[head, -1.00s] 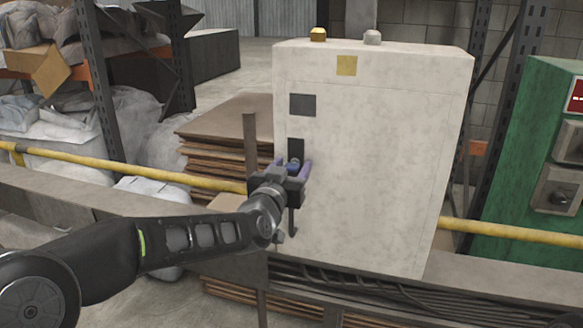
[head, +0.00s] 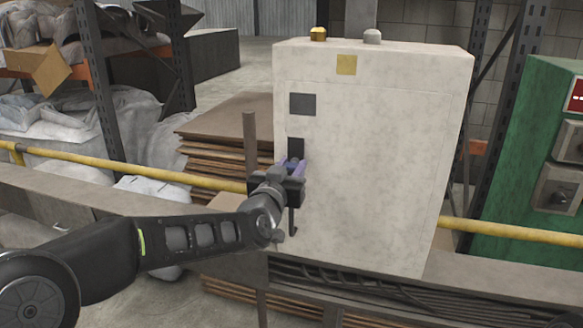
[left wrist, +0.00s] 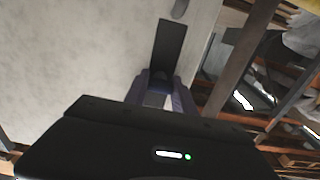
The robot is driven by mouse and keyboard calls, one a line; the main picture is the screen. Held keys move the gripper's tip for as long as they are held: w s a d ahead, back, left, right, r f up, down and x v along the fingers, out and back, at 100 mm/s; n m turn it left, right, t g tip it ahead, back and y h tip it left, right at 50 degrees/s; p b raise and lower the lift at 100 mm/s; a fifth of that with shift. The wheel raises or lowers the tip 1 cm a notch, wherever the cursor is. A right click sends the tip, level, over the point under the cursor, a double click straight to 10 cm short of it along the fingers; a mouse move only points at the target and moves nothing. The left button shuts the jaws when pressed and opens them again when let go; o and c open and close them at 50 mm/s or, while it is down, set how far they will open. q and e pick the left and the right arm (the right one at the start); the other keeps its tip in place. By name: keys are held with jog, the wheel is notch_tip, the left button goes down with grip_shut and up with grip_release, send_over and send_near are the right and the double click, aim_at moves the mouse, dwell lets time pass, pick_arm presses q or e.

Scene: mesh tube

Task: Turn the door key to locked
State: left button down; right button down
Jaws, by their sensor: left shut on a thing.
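The pale grey cabinet door (head: 375,165) is shut in the head view. A dark lock plate (head: 297,147) sits near its left edge, and it also shows in the left wrist view (left wrist: 169,45). My left gripper (head: 293,167) is at the lower end of this plate, its purple fingers close together and shut on the key. The key is mostly hidden between the fingers, so its angle cannot be read. The fingers also show in the left wrist view (left wrist: 161,92), reaching to the plate's lower end. My right gripper is not in view.
A yellow rail (head: 130,170) runs behind my left arm at cabinet mid-height. Stacked brown sheets (head: 228,130) stand left of the cabinet. A green machine (head: 525,170) stands at the right. The door's middle and right are clear.

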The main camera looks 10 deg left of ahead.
pick_arm(q)
jog(key=n+b, duration=0.4)
jog(key=shift+f, duration=0.2)
jog(key=n+b, duration=0.3)
jog(key=n, duration=0.1)
jog(key=shift+n, duration=0.3)
jog(key=n+b, duration=0.3)
jog(key=n, duration=0.3)
jog(key=shift+b, duration=0.4)
jog(key=shift+r+n+b, duration=0.15)
jog(key=shift+n+b, duration=0.45)
jog(key=shift+n, duration=1.1)
jog(key=c, duration=1)
grip_release()
jog(key=shift+c, duration=0.2)
